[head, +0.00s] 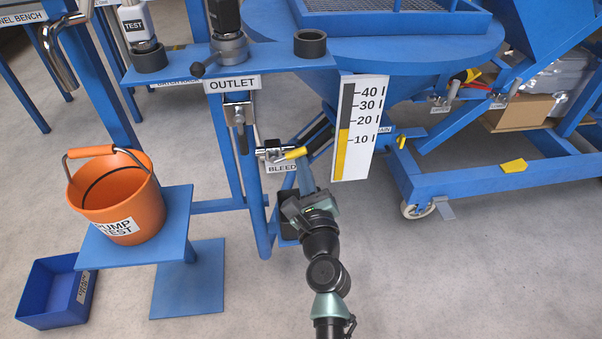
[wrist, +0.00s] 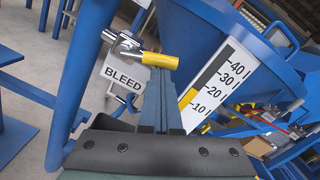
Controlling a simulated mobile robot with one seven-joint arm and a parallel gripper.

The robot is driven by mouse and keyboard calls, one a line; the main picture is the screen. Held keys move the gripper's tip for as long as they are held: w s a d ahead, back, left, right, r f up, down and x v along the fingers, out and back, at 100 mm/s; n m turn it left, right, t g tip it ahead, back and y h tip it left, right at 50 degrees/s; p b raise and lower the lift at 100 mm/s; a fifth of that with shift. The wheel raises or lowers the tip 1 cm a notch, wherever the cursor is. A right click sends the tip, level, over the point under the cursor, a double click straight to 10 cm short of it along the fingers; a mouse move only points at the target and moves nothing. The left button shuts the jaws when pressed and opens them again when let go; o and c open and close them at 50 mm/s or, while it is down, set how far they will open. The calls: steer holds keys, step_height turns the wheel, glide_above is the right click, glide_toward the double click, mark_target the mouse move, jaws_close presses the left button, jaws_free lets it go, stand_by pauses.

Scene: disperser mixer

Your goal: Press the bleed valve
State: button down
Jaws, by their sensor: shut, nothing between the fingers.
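The bleed valve is a small chrome valve (head: 268,153) with a yellow lever (head: 295,153), fixed to a blue upright post. A white BLEED label (head: 281,168) hangs just below it. In the wrist view the yellow lever (wrist: 159,61) points right from the chrome body (wrist: 125,44). My gripper (head: 302,163) is shut and empty. Its fingertips (wrist: 158,75) are just below the lever's outer end in both views. I cannot tell whether they touch it.
A white level gauge (head: 360,128) stands close right of the valve. The OUTLET valve (head: 236,112) is above left. An orange bucket (head: 117,197) sits on a blue stand (head: 176,205) at left. A blue wheeled frame (head: 470,177) fills the right.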

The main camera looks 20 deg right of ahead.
steer(key=r+n, duration=0.1)
steer(key=n, duration=0.1)
steer(key=r+n+p, duration=0.1)
steer(key=n, duration=0.1)
steer(key=shift+a+r, duration=0.1)
steer(key=shift+a, duration=0.1)
steer(key=shift+w+a+r+n+y+p, duration=0.15)
steer(key=shift+a+r+n+p, duration=0.45)
steer(key=shift+n, duration=0.95)
steer(key=shift+w+a+r+n+y+p, duration=0.15)
steer(key=shift+a+r+n+p, duration=0.4)
steer(key=shift+n, duration=1.05)
steer(key=shift+w+a+r+n+y+p, duration=0.1)
steer(key=shift+w+a+r+n+p, duration=0.2)
steer(key=shift+n+p, duration=0.9)
steer(key=shift+s+a+n+b, duration=0.1)
steer(key=shift+n+b, duration=0.3)
steer(key=shift+n, duration=0.05)
steer(key=shift+f, duration=0.1)
